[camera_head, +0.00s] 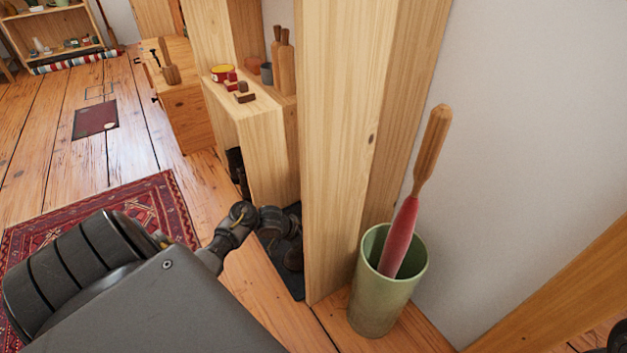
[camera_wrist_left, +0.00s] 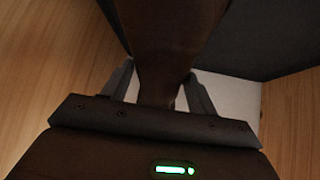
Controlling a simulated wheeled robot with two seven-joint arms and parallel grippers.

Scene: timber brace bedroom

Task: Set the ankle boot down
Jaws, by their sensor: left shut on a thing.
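In the left wrist view my left gripper (camera_wrist_left: 160,90) is shut on the ankle boot (camera_wrist_left: 172,38), a dark brown leather shape narrowing between the two fingers. The boot's lower part runs out of the top of that view. Dark surfaces and a pale strip lie behind it. In the head view, dark boot-like shapes (camera_head: 284,226) cluster over a dark mat (camera_head: 287,281) beside a timber post. My own arm partly covers this spot, so I cannot tell there which shape is held or whether it touches the mat. My right gripper is not in view.
A tall timber post (camera_head: 350,130) stands close to the right of the mat. A green bin (camera_head: 372,300) holding a red, wooden-handled tool (camera_head: 408,215) stands beyond it. A low wooden shelf unit (camera_head: 262,145) borders the mat behind. A red patterned rug (camera_head: 150,205) lies left.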

